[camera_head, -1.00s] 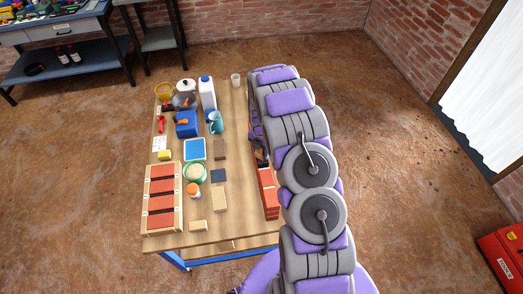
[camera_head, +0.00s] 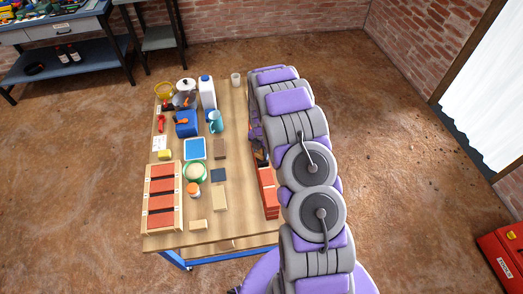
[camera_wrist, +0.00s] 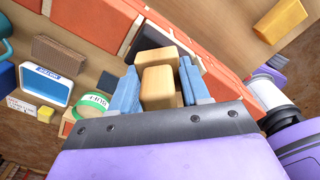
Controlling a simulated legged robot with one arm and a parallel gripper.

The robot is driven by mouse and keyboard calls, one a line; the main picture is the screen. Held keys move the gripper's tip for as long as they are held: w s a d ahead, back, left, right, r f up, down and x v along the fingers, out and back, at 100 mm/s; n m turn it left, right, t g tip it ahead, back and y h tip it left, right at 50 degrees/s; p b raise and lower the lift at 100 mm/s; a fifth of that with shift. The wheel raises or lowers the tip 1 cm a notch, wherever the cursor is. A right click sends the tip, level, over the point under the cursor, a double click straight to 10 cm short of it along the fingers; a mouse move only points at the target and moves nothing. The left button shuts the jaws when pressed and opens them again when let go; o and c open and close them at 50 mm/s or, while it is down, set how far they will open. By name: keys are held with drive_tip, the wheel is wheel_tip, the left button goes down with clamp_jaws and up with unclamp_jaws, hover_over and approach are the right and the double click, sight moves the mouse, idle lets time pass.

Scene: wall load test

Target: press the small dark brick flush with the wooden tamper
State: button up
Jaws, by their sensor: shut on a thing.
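In the wrist view my gripper (camera_wrist: 158,92) is shut on the wooden tamper (camera_wrist: 158,86), a pale block between its blue fingers. The tamper's wider wooden part (camera_wrist: 157,61) lies just beyond the fingertips. Behind it, a small dark brick (camera_wrist: 148,38) shows in the line of the red brick wall (camera_wrist: 98,20). The tamper covers its lower part, so I cannot tell whether they touch or how far the brick sticks out. In the head view the red wall (camera_head: 268,195) stands at the table's right side, and my arm hides the gripper and tamper.
The wooden table (camera_head: 234,120) holds a crate of red bricks (camera_head: 148,198), a dark square piece (camera_head: 218,175), a brown block (camera_head: 220,149), a blue-rimmed tray (camera_head: 203,149), a green tub (camera_head: 205,172) and a white bottle (camera_head: 207,92). A strip between these and the wall is clear.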

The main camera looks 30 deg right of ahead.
drive_tip(key=shift+f, duration=0.45)
idle(0.8)
drive_tip(key=shift+r, duration=0.1)
idle(1.1)
drive_tip(key=shift+r+p, duration=1.45)
drive_tip(key=shift+r, duration=2)
